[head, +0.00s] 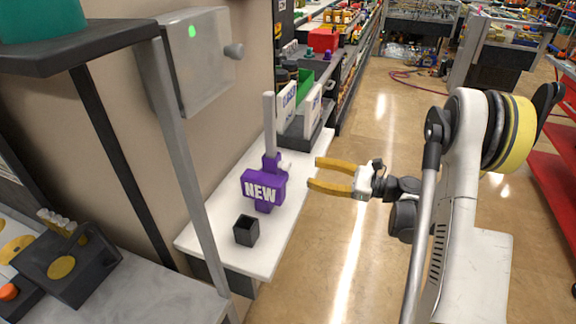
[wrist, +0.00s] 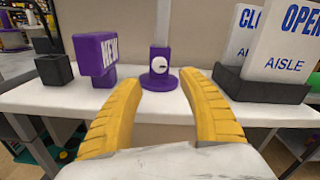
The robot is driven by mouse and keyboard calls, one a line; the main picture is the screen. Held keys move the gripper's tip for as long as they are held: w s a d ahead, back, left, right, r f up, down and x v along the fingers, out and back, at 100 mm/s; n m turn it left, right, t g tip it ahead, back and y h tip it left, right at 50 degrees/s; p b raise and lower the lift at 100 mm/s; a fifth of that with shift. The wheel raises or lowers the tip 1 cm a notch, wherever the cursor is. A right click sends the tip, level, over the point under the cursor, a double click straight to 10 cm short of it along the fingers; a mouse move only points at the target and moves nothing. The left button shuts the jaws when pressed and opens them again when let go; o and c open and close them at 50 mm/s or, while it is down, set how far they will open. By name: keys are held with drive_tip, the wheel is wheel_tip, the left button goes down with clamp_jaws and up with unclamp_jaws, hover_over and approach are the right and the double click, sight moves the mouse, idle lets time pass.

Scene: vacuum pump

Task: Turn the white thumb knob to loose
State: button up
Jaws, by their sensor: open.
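The white thumb knob (wrist: 160,65) is round with a dark mark across its face. It sits on the front of a purple clamp body (wrist: 160,83) at the foot of an upright grey-white post (wrist: 162,25). In the head view the knob (head: 286,167) shows as a small white bit on the right side of the purple body (head: 271,163). My gripper (head: 313,173) has two yellow fingers spread wide, empty, pointing at the knob from the aisle side. In the wrist view the knob appears between the fingers, beyond their tips, with a gap.
A purple NEW sign (wrist: 97,56) stands left of the knob in the wrist view. A black open box (head: 246,230) is farther along the white shelf (head: 225,245). White lettered signs (wrist: 285,45) in a black holder stand to the right. The aisle floor is clear.

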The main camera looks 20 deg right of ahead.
sight(290, 167)
drive_tip(key=b+x, duration=0.2)
drive_tip(key=x, duration=0.7)
drive_tip(key=shift+w+a, duration=0.1)
drive_tip(key=shift+a, duration=0.1)
clamp_jaws()
